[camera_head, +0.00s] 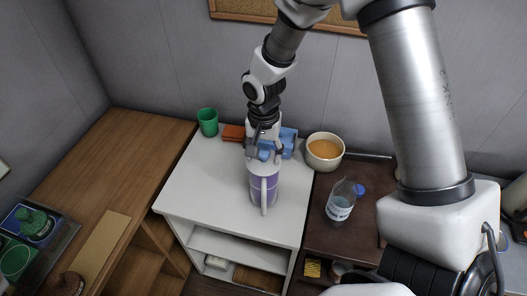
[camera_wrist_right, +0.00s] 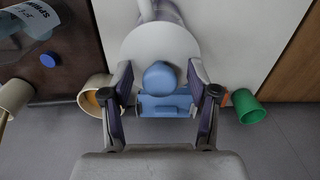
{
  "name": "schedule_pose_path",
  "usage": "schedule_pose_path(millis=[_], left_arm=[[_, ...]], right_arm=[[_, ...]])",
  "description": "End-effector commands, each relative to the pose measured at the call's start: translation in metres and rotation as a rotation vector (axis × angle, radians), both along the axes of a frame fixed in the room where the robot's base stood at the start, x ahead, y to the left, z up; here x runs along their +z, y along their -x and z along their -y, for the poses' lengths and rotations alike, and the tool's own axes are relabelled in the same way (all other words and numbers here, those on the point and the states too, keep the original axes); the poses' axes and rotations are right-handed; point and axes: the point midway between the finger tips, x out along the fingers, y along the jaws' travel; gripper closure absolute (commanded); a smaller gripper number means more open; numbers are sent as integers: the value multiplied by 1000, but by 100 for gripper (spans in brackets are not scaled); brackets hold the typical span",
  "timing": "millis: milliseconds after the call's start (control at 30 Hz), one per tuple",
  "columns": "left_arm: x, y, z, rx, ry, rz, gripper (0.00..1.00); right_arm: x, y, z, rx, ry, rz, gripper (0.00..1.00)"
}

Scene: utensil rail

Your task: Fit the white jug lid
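The purple jug (camera_head: 257,193) with a white handle stands upright on the white cabinet. The white lid (camera_head: 264,169) lies over the jug's mouth; in the right wrist view the lid (camera_wrist_right: 160,42) is a white disc with a round blue knob (camera_wrist_right: 160,76). I cannot tell if it is fully seated. My right gripper (camera_head: 264,154) is above the jug, pointing down. Its fingers (camera_wrist_right: 162,88) are apart, on either side of the knob, with visible gaps and no contact. The jug's body is mostly hidden under the lid in the wrist view. My left gripper is not in view.
Behind the jug are a blue container (camera_head: 288,140), an orange-brown block (camera_head: 233,133) and a green cup (camera_head: 208,122). A bowl with orange contents (camera_head: 324,151) and a blue-capped clear bottle (camera_head: 340,205) stand to the right. The cabinet top's left part is clear.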

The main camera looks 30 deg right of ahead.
Motion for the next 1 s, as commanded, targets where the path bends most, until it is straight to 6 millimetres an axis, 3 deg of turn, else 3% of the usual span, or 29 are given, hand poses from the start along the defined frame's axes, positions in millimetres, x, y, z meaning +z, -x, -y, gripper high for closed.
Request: schedule_pose_path(millis=[333,467,700,833,1000], left_arm=[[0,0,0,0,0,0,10],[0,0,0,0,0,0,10],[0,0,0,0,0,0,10],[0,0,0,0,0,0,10],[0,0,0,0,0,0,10]], right_arm=[[9,-1,0,-1,0,4,39],[33,-1,0,0,0,6,39],[94,-1,0,0,-1,6,39],[114,-1,0,-1,0,3,39],[121,0,0,0,0,0,39]])
